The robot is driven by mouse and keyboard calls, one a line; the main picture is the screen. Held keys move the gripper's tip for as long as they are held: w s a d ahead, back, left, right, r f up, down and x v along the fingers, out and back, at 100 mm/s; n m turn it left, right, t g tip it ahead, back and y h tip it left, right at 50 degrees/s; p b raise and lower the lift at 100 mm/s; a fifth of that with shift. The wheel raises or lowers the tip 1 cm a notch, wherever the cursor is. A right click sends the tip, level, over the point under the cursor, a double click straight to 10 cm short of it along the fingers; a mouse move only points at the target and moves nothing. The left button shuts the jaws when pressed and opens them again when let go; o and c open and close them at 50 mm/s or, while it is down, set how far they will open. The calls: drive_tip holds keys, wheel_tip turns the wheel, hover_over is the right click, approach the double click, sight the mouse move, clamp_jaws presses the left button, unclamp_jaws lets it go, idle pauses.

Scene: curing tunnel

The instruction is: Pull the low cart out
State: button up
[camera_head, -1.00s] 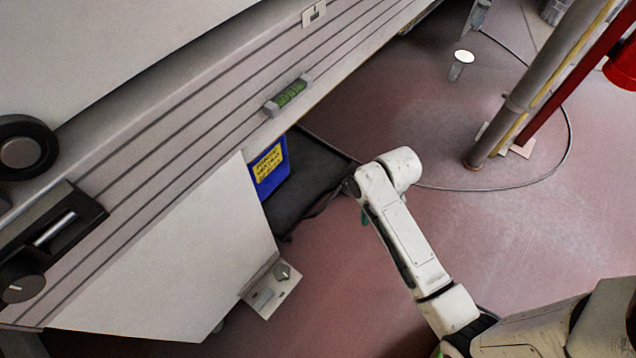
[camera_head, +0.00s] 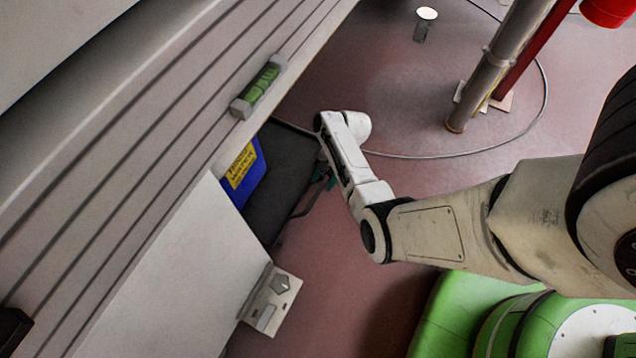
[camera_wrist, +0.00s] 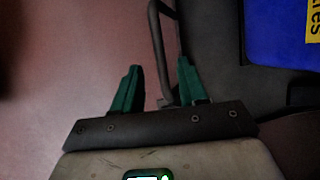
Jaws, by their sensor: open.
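The low cart (camera_head: 283,165) is a dark, flat platform, partly hidden under the long grey machine. A blue box (camera_head: 245,172) with a yellow label stands on it; it also shows in the wrist view (camera_wrist: 280,35). The cart's thin dark handle bar (camera_wrist: 158,40) runs along its open side. My gripper (camera_wrist: 159,65) is open, with its green fingers on either side of the bar's near end. The bar lies closer to the right finger; I cannot tell if they touch. In the head view my forearm partly hides the gripper at the cart's right edge.
The grey machine (camera_head: 150,150) overhangs the cart, with a green level vial (camera_head: 262,84) on its side. A white panel with a metal bracket (camera_head: 270,298) stands at the cart's near end. A grey post (camera_head: 490,75) and a cable are at upper right.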

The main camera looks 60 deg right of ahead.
sight(317, 194)
drive_tip(key=b+x, duration=0.2)
drive_tip(key=x, duration=0.3)
drive_tip(key=shift+c, duration=0.4)
clamp_jaws()
